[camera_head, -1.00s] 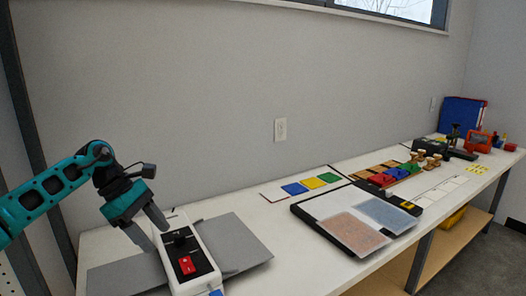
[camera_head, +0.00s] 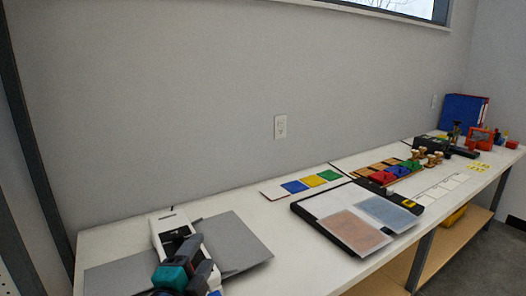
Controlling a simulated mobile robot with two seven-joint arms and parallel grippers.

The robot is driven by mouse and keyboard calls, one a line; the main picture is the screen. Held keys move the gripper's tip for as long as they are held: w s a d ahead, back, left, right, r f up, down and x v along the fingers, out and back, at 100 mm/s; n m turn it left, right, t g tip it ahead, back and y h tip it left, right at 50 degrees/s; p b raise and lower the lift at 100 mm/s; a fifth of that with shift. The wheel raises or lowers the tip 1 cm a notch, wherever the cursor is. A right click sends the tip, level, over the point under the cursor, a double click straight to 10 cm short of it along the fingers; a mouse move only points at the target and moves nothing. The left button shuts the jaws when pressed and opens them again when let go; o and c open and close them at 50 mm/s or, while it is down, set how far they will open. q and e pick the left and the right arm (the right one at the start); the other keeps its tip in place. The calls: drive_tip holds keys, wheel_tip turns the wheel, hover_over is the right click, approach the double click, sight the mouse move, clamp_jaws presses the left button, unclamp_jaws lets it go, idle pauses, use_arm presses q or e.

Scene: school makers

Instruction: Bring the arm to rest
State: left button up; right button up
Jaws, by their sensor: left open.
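My left gripper (camera_head: 198,258) is at the bottom left of the head view, its teal and dark body low in the picture and its two fingers apart. Nothing shows between the fingers. It stands in front of a white device with a black top (camera_head: 160,232) and hides most of that device, including the red switch. Whether the fingers touch the device I cannot tell. Most of my left arm is out of the picture. My right gripper is not in view.
The device lies between grey sheets (camera_head: 240,240) on the white bench (camera_head: 285,262). A black tray (camera_head: 342,238) with two coloured panels lies right of them. The wall (camera_head: 150,110) is behind.

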use_arm(q)
drive_tip(key=s+a+f+n+g+y, duration=0.4)
drive_tip(key=s+a+f+n+g, duration=0.2)
drive_tip(key=s+f+n, duration=0.45)
drive_tip(key=s+a+f+n+g, duration=0.1)
drive_tip(key=s+f+n+g, duration=0.2)
drive_tip(key=s, duration=0.6)
drive_tip(key=s+a+f+n+g, duration=0.1)
drive_tip(key=s+n+g, duration=0.1)
drive_tip(key=s+g, duration=0.5)
drive_tip(key=w+d+f+t+h, duration=0.2)
drive_tip(key=w+f+t, duration=0.3)
drive_tip(key=f+t, duration=0.4)
drive_tip(key=shift+w+d, duration=0.2)
drive_tip(key=shift+d, duration=0.3)
